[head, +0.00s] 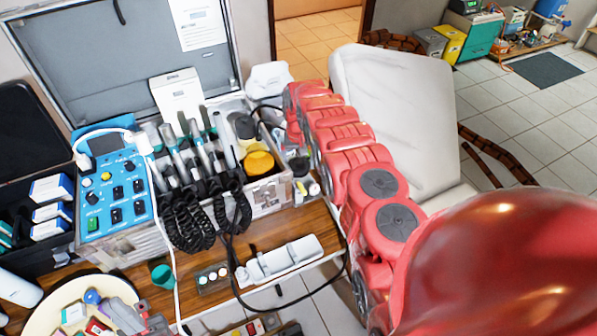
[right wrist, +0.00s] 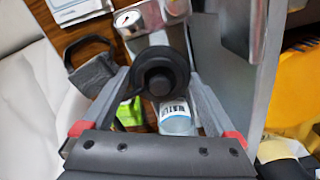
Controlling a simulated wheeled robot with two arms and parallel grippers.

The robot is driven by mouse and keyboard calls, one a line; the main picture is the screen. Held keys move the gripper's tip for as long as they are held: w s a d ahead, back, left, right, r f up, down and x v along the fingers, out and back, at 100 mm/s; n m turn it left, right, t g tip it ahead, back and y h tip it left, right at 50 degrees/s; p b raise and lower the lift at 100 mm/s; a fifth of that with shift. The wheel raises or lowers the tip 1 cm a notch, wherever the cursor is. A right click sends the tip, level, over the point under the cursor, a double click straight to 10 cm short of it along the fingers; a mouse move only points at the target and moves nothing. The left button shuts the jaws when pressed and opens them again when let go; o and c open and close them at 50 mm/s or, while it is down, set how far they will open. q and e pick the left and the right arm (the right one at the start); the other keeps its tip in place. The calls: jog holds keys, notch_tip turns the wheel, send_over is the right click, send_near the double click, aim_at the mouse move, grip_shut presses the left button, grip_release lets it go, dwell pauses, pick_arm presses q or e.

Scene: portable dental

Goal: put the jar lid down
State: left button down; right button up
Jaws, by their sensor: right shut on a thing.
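In the right wrist view a round black lid-like piece with a raised centre (right wrist: 160,72) sits between the two grey fingers of my right gripper (right wrist: 160,82), which is shut on it. I take it to be the jar lid. In the head view my right arm reaches from the lower right to beside the open case, and the lid cannot be made out there.
A clear bottle with a white label (right wrist: 176,117) stands close to the held piece. A blue control unit (head: 115,190) and a white holder (head: 280,260) are nearby. Some wooden tabletop (head: 285,228) is bare.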

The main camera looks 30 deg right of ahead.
aim_at(299, 161)
jog(key=shift+f, duration=1.35)
notch_tip(299, 161, down, 3)
jog(key=b, duration=0.3)
jog(key=shift+r, duration=0.15)
jog(key=o, duration=1)
jog(key=shift+f, duration=0.2)
notch_tip(299, 161, up, 5)
jog(key=p, duration=0.4)
jog(key=shift+f, duration=0.15)
notch_tip(299, 161, up, 6)
jog(key=shift+r+b, duration=0.2)
jog(key=shift+b, duration=0.8)
jog(key=shift+r, duration=0.7)
